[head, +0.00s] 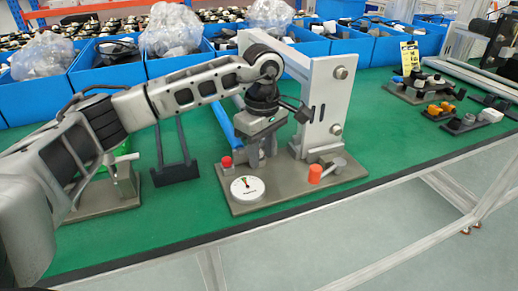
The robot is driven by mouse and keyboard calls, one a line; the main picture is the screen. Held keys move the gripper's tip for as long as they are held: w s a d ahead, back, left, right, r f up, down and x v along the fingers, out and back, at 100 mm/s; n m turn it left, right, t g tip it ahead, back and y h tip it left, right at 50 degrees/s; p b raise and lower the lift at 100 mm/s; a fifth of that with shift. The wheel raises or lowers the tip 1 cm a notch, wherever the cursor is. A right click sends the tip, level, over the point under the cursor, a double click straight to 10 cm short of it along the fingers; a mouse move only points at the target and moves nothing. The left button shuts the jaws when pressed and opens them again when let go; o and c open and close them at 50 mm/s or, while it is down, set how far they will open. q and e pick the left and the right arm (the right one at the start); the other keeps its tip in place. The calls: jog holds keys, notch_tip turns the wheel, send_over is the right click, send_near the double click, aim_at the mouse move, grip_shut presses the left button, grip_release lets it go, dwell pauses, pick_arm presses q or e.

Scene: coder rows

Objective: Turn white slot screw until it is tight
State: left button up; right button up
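My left arm reaches in from the left, and my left gripper (262,142) points down over a grey fixture plate (285,192) on the green table. It is close to small grey parts in front of the upright frame, and I cannot tell whether it touches them. Its fingers are too small and dark to show whether they are open or shut. I cannot make out a white slot screw; it may be hidden by the gripper. My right gripper is out of view.
A tall grey frame (325,105) stands behind the gripper. A red button (226,162) and an orange knob (315,173) sit on the plate. A black stand (175,172) is to the left. Blue bins (110,70) line the back. Small fixtures (420,88) stand at right.

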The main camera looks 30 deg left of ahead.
pick_arm(q)
jog(key=c, duration=0.7)
jog(key=shift+c, duration=0.2)
jog(key=m, duration=0.3)
jog(key=shift+a+b, duration=0.1)
jog(key=shift+b, duration=0.3)
grip_shut()
jog(key=m, duration=0.3)
jog(key=m+b, duration=0.1)
jog(key=m, duration=0.1)
jog(key=shift+s+a, duration=0.15)
jog(key=shift+a, duration=0.1)
jog(key=shift+s+m, duration=0.1)
jog(key=shift+m, duration=1)
jog(key=shift+a, duration=0.1)
